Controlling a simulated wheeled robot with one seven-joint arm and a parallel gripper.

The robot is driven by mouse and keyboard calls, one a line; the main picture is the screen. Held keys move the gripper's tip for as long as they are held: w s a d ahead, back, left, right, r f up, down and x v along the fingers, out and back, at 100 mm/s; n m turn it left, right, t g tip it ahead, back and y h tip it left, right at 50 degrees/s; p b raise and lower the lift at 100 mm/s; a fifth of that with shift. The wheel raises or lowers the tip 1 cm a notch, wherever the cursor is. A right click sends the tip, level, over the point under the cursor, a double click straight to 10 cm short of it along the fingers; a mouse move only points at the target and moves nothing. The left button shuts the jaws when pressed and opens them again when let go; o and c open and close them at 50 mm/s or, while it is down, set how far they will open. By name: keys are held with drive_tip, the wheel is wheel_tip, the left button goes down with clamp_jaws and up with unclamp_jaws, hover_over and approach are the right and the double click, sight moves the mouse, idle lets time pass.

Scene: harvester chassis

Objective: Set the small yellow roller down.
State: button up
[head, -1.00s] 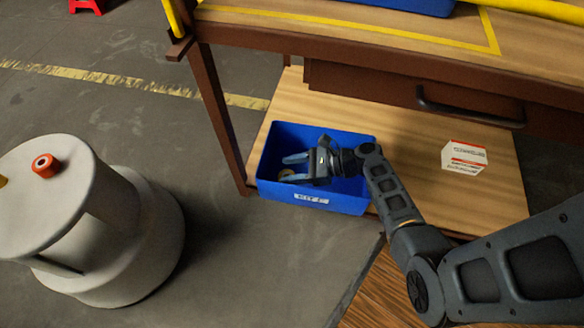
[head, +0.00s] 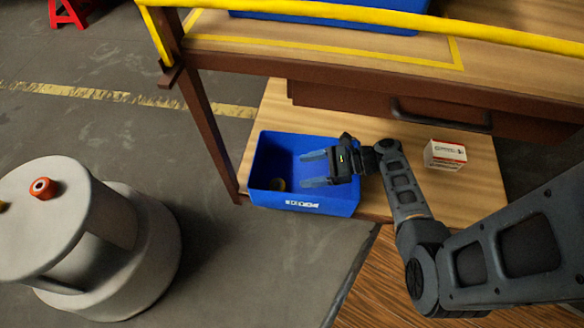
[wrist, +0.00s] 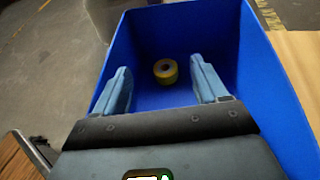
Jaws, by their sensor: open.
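The small yellow roller (wrist: 165,71) lies on the floor of a blue bin (wrist: 213,18), seen between and beyond my fingers in the wrist view. In the head view the roller (head: 278,184) shows small inside the blue bin (head: 305,201), near its left side. My gripper (head: 307,168) is open and empty over the bin, to the right of the roller. In the wrist view its two blue fingers (wrist: 160,85) are spread wide and apart from the roller.
The bin stands on the lower wooden shelf (head: 480,185) of a workbench. A white and red box (head: 445,155) is to its right. A drawer with a dark handle (head: 440,121) hangs above. A grey round stool (head: 140,255) with a red-orange roller (head: 43,188) stands at left.

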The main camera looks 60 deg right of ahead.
drive_tip(key=shift+p+v, duration=0.35)
drive_tip(key=shift+v, duration=1.5)
